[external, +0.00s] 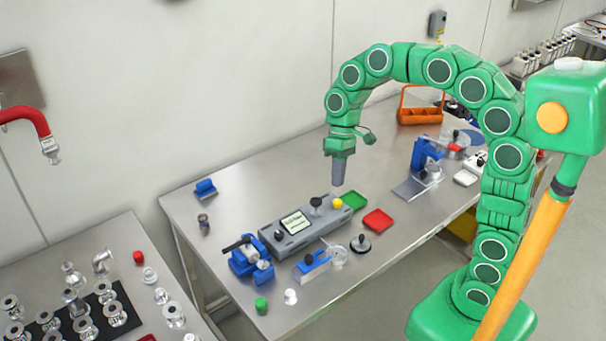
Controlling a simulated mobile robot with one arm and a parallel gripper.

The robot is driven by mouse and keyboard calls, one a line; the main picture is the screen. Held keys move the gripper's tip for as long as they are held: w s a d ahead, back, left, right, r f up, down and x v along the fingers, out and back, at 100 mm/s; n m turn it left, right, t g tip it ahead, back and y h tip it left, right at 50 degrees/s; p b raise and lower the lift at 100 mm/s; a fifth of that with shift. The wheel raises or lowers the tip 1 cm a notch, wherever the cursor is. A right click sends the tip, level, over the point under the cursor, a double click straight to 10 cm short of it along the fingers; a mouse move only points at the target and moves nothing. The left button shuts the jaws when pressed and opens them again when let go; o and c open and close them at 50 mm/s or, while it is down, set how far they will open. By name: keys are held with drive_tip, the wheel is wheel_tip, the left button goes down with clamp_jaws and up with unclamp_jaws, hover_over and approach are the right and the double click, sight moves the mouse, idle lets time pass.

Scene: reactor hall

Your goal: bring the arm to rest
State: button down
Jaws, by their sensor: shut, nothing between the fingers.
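My green arm arches up from its base at the lower right and bends down over the steel table (190,262). My gripper (338,184) points straight down from the end of the arm. Its fingers are shut with nothing held. The tips hang close above the right end of a grey box (290,240), near its yellow knob (337,204). I cannot tell whether the tips touch anything, but a small gap seems to show above the knob.
An orange toolbox (420,112) sits at the back. A side table (200,325) holds several metal fittings. The table's left part is mostly clear.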

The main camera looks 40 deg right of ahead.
drive_tip(key=s+d+f+m+h, duration=0.1)
drive_tip(key=s+d+f+m, duration=0.1)
drive_tip(key=s+d, duration=0.7)
drive_tip(key=s+d+f+m+t+h, duration=0.1)
drive_tip(key=s+d+f, duration=0.3)
drive_tip(key=s+d, duration=0.6)
drive_tip(key=s+m+h, duration=0.1)
drive_tip(key=s, duration=0.4)
drive_tip(key=shift+s+d+f, duration=0.25)
drive_tip(key=shift+s+d, duration=0.05)
drive_tip(key=c, duration=1.8)
unclamp_jaws()
drive_tip(key=shift+c, duration=0.2)
